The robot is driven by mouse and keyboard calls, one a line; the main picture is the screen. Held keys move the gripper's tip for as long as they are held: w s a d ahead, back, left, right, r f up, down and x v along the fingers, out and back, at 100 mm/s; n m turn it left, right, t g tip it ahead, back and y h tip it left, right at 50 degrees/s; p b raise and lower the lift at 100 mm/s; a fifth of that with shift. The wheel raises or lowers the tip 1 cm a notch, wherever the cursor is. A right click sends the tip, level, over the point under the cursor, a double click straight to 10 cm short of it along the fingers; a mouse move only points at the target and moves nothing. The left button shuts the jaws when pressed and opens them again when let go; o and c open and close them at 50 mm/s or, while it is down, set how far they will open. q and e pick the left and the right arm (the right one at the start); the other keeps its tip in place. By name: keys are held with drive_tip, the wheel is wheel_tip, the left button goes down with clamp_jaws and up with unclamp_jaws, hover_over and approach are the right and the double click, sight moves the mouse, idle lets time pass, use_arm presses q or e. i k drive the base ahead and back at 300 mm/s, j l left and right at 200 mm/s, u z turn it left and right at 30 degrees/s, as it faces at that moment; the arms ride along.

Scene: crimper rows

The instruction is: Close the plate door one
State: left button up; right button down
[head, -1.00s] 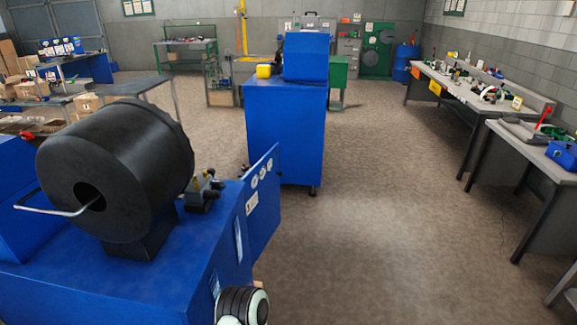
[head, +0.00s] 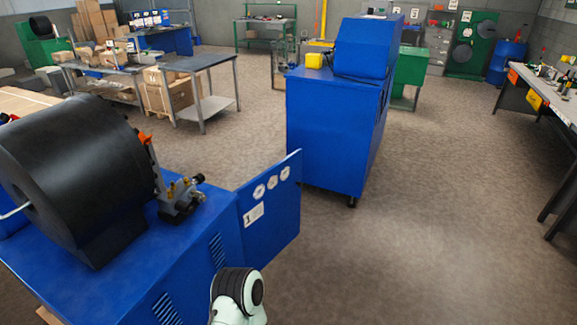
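The blue plate door (head: 271,204) stands open at the right end of the blue crimper cabinet (head: 195,248). It sticks out to the right and away from me, with several round white stickers and a white label on its visible face. A part of my arm shows low in the head view, in front of the cabinet and below the door. Neither gripper's fingers can be seen. Any contact between my arm and the door cannot be made out.
A black drum (head: 80,170) and a small valve block (head: 180,196) sit on the cabinet. A second blue cabinet (head: 330,130) stands beyond the door. A grey table (head: 205,64) is behind on the left. Open floor (head: 400,220) lies to the right.

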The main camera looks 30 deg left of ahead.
sight(268, 204)
drive_tip(key=i+u, duration=0.4)
drive_tip(key=i, duration=0.35)
drive_tip(key=i+l+u, duration=0.2)
drive_tip(key=i+u, duration=0.15)
drive_tip(key=i, duration=0.4)
